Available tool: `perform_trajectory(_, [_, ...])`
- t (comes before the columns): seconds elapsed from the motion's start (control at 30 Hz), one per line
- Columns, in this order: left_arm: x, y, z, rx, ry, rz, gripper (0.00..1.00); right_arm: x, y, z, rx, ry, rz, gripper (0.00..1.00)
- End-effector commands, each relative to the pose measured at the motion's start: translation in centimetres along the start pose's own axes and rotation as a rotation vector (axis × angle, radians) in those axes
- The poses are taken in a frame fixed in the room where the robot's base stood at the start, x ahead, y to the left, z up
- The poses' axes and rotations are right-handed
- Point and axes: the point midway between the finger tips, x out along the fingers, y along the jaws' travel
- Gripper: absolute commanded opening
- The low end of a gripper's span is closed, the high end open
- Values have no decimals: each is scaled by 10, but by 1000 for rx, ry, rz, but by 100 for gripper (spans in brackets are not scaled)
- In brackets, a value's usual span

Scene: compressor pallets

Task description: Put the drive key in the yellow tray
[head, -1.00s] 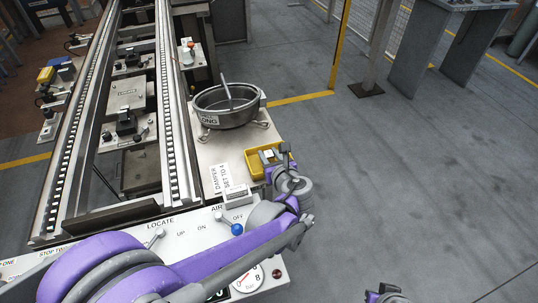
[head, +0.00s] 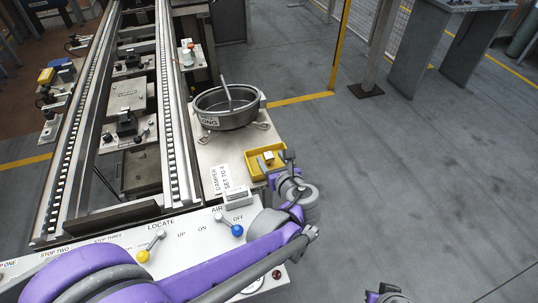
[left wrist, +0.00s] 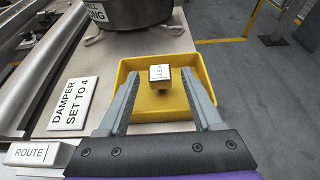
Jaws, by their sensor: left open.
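The yellow tray (head: 250,171) sits on the pale bench plate, and it also shows in the left wrist view (left wrist: 190,66). The drive key (left wrist: 160,75), a small block with a white face marked KEY, is inside the tray, toward its far middle; it shows small in the head view (head: 268,156). My left gripper (left wrist: 158,84) is open and empty. Its two fingers reach over the near part of the tray, one on each side of the key and apart from it. In the head view the left gripper (head: 279,164) is at the tray's right side. My right gripper (head: 386,294) shows only partly at the bottom edge.
A round metal pan (head: 226,107) stands behind the tray. A DAMPER SET TO 4 sign (head: 221,179) and a ROUTE block (left wrist: 38,154) lie to its left. A lever panel (head: 190,238) is in front. Open floor (head: 400,170) lies to the right.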

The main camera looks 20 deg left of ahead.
Motion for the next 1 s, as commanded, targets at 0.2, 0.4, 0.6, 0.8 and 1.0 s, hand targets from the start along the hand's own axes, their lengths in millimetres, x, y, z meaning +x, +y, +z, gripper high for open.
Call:
perform_trajectory(0.2, [-51,-1,1,1,-1,-5,67,-8,0,-4,0,3,0,0])
perform_trajectory(0.4, [-81,-1,1,0,0,-3,67,-12,0,-6,0,4,0,0])
perform_trajectory(0.6, [-91,0,0,-1,0,-1,67,-13,0,-6,0,5,0,0])
perform_trajectory(0.8, [-91,0,0,-1,0,0,67,-13,0,-6,0,5,0,0])
perform_trajectory(1.0, [-91,0,0,-1,0,0,67,-13,0,-6,0,5,0,0])
